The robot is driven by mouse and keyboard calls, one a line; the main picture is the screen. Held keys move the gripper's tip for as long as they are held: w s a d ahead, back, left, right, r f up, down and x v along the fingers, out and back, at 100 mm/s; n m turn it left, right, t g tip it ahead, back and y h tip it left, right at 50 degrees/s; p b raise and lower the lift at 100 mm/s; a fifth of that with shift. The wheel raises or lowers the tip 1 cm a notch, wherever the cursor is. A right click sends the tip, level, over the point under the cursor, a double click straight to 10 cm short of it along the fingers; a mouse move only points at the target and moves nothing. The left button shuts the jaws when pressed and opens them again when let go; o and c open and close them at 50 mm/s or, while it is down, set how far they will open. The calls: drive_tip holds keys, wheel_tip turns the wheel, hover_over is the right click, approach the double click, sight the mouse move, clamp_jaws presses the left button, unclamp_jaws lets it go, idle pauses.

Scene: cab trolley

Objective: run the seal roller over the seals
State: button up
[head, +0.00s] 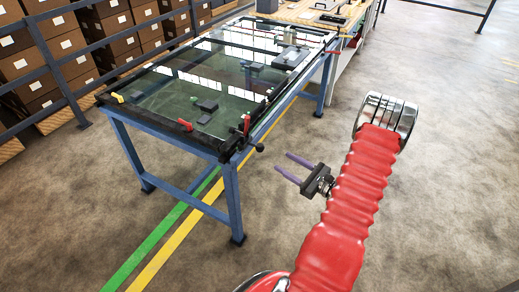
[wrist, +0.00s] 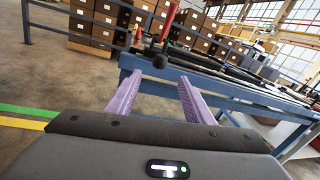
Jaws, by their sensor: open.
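My gripper (head: 284,162) is open and empty, in the air to the right of the blue trolley (head: 233,200). Its two purple fingers show apart in the wrist view (wrist: 159,80), pointing toward the trolley. A dark glass pane (head: 215,75) lies on the trolley. Black strips (head: 165,122) run along its edges and may be the seals. A black round knob (head: 259,147) sticks out at the trolley's near right corner, beside an upright red handle (head: 246,124). The knob also shows beyond my fingers in the wrist view (wrist: 160,62). I cannot tell which item is the seal roller.
Small dark blocks (head: 207,105) lie on the glass. A wooden-topped bench (head: 300,12) with tools stands behind the trolley. The floor around my arm is clear.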

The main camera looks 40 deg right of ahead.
sight(260, 148)
drive_tip(key=w, duration=0.4)
drive_tip(key=w+a, duration=0.1)
drive_tip(key=w, duration=0.3)
drive_tip(key=w+a, duration=0.1)
drive_tip(key=w, duration=0.4)
